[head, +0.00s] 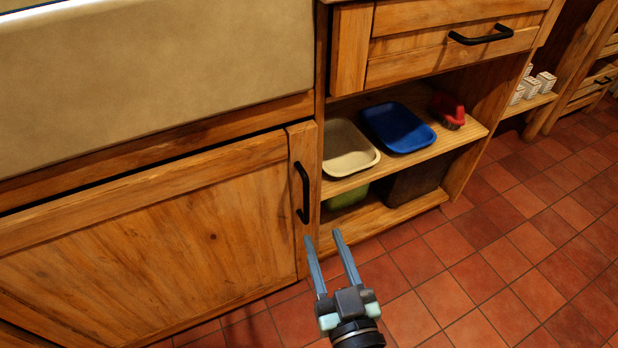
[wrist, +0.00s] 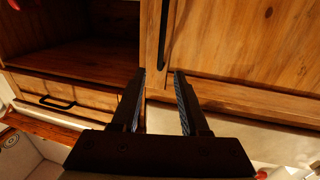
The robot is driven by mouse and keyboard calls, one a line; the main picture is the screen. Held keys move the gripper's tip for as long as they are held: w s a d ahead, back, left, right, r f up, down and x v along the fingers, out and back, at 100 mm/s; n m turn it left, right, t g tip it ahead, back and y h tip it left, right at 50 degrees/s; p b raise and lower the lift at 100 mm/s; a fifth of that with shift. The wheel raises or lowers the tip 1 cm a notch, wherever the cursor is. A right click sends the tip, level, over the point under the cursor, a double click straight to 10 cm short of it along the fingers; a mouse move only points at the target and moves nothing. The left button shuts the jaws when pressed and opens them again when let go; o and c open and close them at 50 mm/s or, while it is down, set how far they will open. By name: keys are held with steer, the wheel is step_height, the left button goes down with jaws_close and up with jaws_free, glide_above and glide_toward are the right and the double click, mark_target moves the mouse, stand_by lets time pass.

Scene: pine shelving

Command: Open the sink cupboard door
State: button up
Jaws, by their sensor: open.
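The sink cupboard door (head: 170,235) is a pale wooden panel below the large cream sink (head: 160,75). It looks closed, with a narrow dark gap along its top edge. Its black upright bar handle (head: 301,192) is near the door's right edge. My gripper (head: 323,236) is open and empty, with its fingers pointing up toward the handle from just below and right of it. In the wrist view, the handle (wrist: 166,34) stands beyond the fingertips, roughly in line with the gap between my fingers (wrist: 160,74). The fingers look apart from it.
Right of the door is an open shelf (head: 400,165) with a cream tray (head: 347,148), a blue tray (head: 398,128) and a red brush (head: 448,111). A drawer with a black handle (head: 480,35) is above. The tiled floor (head: 480,290) is clear in front.

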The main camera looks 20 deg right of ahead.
mark_target(307, 193)
steer(key=w, duration=0.4)
steer(key=w+d+p, duration=0.1)
steer(key=w, duration=0.6)
steer(key=shift+w+d, duration=0.4)
jaws_close()
steer(key=shift+p, duration=0.3)
stand_by(0.6)
